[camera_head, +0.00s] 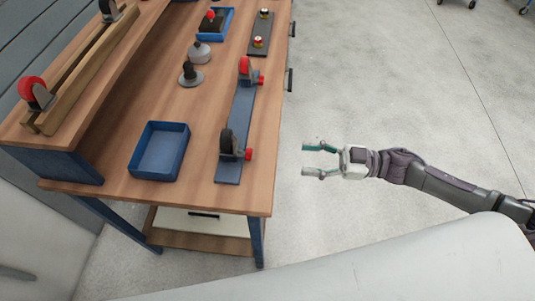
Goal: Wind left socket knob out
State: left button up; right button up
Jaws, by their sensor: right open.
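A long blue-grey plate (240,115) lies on the wooden bench near its right edge. At its near end stands a dark round socket part (227,142) with a red knob (249,154) on its right side. At its far end stands a red round part (245,66) with another red knob (261,79). I cannot tell which one is the left socket, or how far either knob is wound. My right gripper (306,159) is open and empty, over the floor to the right of the bench, apart from the near knob. My left gripper is out of view.
An empty blue tray (133,150) sits left of the plate on the bench (200,198). Dark and grey stands (190,75) stand behind it. The floor (400,80) right of the bench is clear.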

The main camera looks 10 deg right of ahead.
aim_at(258, 161)
jog(key=w+a, duration=0.1)
jog(key=a, duration=0.3)
jog(key=w+a+m+p, duration=0.1)
jog(key=a, duration=0.3)
jog(key=w+a+m, duration=0.1)
jog(key=w+a, duration=0.1)
jog(key=a, duration=0.2)
jog(key=shift+f+p, duration=0.1)
jog(key=shift+p, duration=0.25)
grip_shut()
